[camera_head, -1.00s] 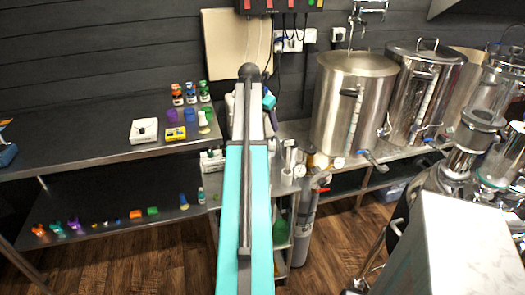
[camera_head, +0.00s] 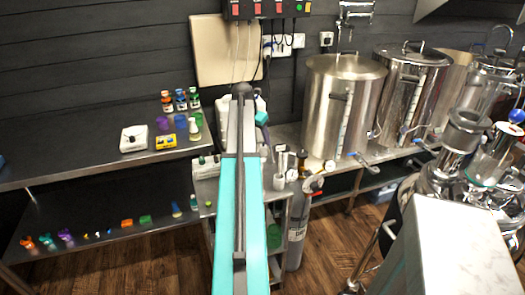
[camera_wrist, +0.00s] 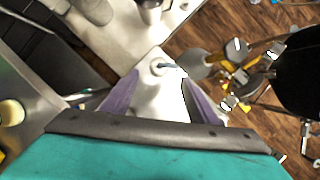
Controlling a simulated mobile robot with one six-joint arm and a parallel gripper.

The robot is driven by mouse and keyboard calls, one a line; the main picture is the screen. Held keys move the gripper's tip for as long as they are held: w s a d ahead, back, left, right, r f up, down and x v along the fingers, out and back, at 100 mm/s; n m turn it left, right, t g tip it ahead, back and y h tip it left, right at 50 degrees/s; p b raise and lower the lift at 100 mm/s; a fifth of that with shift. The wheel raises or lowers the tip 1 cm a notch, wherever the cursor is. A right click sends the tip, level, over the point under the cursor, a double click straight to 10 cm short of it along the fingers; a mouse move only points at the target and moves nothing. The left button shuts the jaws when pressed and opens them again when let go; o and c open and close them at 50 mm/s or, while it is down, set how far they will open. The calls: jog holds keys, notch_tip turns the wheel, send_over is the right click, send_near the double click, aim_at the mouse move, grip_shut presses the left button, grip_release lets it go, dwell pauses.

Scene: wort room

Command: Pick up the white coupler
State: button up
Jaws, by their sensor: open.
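I cannot be sure which thing is the white coupler. In the wrist view, a small round white piece (camera_wrist: 157,67) with a dark centre lies in line between the fingertips, on or above a pale surface. In the head view, a small whitish piece (camera_head: 196,120) stands on the bench beside a purple (camera_head: 162,124) and a blue one (camera_head: 181,121). My gripper (camera_wrist: 160,76) has its two purple fingers spread apart with nothing held. Its height above the white piece is unclear. In the head view my arm hides the fingers.
The dark bench (camera_head: 75,155) and its lower shelf hold a white scale (camera_head: 134,138), small bottles and coloured parts. Steel kettles (camera_head: 342,105) stand at right. A grey gas cylinder (camera_head: 297,235) and a narrow steel cart are close to my arm. Wood floor is partly open.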

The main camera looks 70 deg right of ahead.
aim_at(263, 146)
jog(key=shift+x, duration=1.65)
jog(key=shift+d+f+p, duration=0.1)
jog(key=shift+f+p, duration=0.1)
jog(key=shift+p, duration=0.1)
jog(key=shift+p+x, duration=0.8)
jog(key=shift+x, duration=1.6)
jog(key=shift+c, duration=0.2)
jog(key=c, duration=1.1)
